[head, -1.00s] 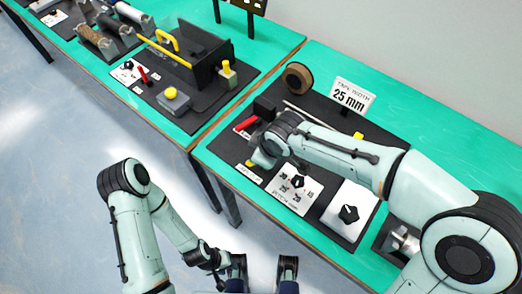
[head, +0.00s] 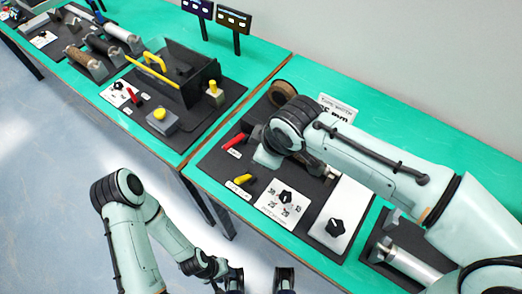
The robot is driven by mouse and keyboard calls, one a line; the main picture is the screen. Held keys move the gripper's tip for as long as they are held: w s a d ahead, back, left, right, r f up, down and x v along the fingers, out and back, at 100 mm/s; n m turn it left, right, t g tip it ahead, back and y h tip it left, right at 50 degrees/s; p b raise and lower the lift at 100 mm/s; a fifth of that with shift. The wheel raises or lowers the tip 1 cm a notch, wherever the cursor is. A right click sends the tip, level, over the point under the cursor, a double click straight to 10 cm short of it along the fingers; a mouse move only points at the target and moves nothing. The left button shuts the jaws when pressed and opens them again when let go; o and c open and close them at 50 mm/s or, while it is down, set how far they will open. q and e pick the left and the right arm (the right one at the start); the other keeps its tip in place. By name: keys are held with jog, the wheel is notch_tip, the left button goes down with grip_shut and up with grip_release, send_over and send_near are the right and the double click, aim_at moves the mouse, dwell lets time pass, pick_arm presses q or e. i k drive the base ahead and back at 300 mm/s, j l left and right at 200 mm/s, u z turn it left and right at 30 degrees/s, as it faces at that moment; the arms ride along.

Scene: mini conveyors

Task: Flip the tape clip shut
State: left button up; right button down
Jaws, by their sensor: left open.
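A red lever (head: 235,141) sticks out at the left edge of the dark panel on the nearer table, with a small unreadable label below it. A yellow lever (head: 241,180) with its own label lies nearer the front. I cannot tell for certain which is the tape clip. A brown tape roll (head: 283,93) stands behind, partly covered by my right arm. My right wrist hangs over the panel close to the red lever; its fingers are hidden. My left gripper (head: 259,280) is open and empty at the bottom edge, over the floor in front of the table.
A white dial plate (head: 283,204) and a second knob plate (head: 340,221) sit on the panel. The width sign (head: 338,107) stands behind my right arm. The left table holds a black box (head: 172,73) with a yellow handle. Floor at the lower left is clear.

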aim_at(245, 178)
jog(key=k, duration=1)
